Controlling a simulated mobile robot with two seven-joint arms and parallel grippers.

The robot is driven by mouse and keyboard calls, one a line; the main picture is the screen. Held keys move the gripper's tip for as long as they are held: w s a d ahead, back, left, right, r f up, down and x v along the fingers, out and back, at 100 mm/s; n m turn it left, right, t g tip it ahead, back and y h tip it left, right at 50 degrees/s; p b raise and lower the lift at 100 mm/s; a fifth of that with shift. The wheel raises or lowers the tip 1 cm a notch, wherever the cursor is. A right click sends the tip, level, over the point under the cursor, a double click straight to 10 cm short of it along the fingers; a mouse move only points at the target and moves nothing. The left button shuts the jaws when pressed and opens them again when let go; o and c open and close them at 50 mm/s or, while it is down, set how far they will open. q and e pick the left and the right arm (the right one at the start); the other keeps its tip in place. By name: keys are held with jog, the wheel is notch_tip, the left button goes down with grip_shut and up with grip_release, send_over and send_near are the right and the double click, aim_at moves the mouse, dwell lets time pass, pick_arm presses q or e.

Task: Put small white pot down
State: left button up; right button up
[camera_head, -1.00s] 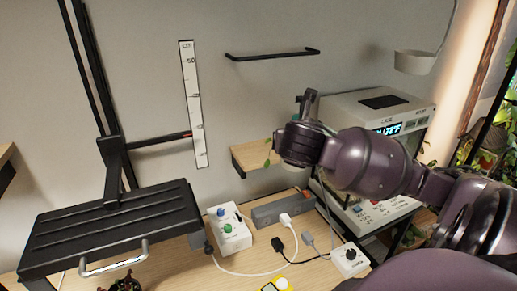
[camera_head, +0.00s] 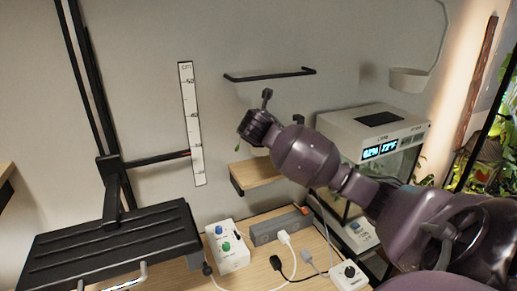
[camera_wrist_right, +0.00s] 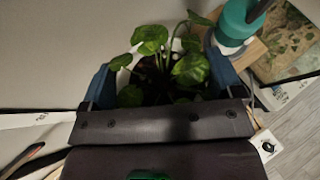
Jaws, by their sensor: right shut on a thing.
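My right gripper (camera_head: 256,124) is raised in front of the wall, above the small wooden shelf (camera_head: 255,175). In the right wrist view, its blue fingers (camera_wrist_right: 160,88) stand on either side of a leafy green plant (camera_wrist_right: 165,66) with dark soil under it. The gripper is shut on the plant's pot. A bit of green leaf shows beside the gripper in the head view. My left gripper is out of view.
A teal and white bottle (camera_wrist_right: 237,26) stands on wood beside the plant in the wrist view. A black wall rail (camera_head: 270,75) is above the gripper. A white cabinet with a display (camera_head: 375,135) is right. A control box (camera_head: 227,246), power strip (camera_head: 281,226) and cables crowd the bench.

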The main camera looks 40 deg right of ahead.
aim_at(259, 150)
jog(key=shift+w+d+f, duration=0.2)
jog(key=shift+w+f, duration=0.55)
jog(key=shift+f, duration=0.3)
jog(key=shift+f+p, duration=0.35)
jog(key=shift+f, duration=1.85)
jog(key=shift+w+d+f, duration=0.1)
jog(key=shift+f, duration=0.05)
jog(key=shift+w, duration=0.1)
jog(key=shift+f, duration=0.15)
jog(key=o, duration=0.9)
jog(key=shift+f, duration=0.1)
